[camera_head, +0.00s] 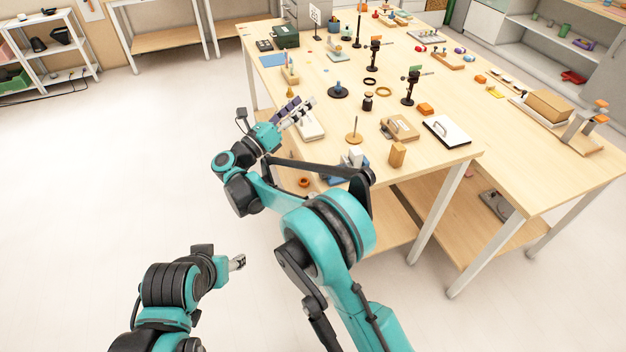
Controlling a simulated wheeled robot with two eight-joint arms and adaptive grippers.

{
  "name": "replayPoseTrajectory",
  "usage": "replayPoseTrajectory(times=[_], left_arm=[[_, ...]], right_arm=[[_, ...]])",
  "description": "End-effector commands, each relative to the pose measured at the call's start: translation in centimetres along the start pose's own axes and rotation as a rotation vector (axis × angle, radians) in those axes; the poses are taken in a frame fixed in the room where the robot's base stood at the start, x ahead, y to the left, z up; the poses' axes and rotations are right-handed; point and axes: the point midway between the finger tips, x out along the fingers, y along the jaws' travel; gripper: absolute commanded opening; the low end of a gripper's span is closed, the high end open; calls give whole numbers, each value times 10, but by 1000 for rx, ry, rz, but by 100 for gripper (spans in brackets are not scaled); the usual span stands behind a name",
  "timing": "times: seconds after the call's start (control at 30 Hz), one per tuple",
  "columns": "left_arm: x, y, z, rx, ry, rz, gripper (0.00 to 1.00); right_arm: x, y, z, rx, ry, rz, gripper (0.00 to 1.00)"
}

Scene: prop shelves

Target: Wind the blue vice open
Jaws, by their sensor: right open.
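A blue piece with pale grey blocks on top (355,157), which looks like the blue vice, is at the table's near edge. My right arm crosses in front of it and hides part of it, so its jaw gap and handle cannot be made out. My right gripper (297,112) is open at the table's left edge. It is left of and beyond the blue piece, apart from it, above or beside a white block (311,128). My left gripper (238,262) is low over the floor, away from the table. Its fingers are too small to read.
A wooden disc with a peg (354,138), an upright wooden block (397,154), a wooden board with a handle (399,128) and a white board with a handle (447,131) stand nearby. Several small props fill the tabletop (455,98) beyond. The floor at left (110,170) is clear.

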Motion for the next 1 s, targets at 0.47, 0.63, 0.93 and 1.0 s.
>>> replayPoseTrajectory(times=[0.47,0.63,0.93,1.0], left_arm=[[9,0,7,0,0,0,55],[5,0,4,0,0,0,55],[0,0,0,0,0,0,55],[-1,0,0,0,0,0,55]], right_arm=[[-139,38,-172,226,393,-300,55],[-116,30,-182,226,394,-304,55],[-80,21,-198,225,392,-301,55],[-77,20,-200,225,392,-300,55]])
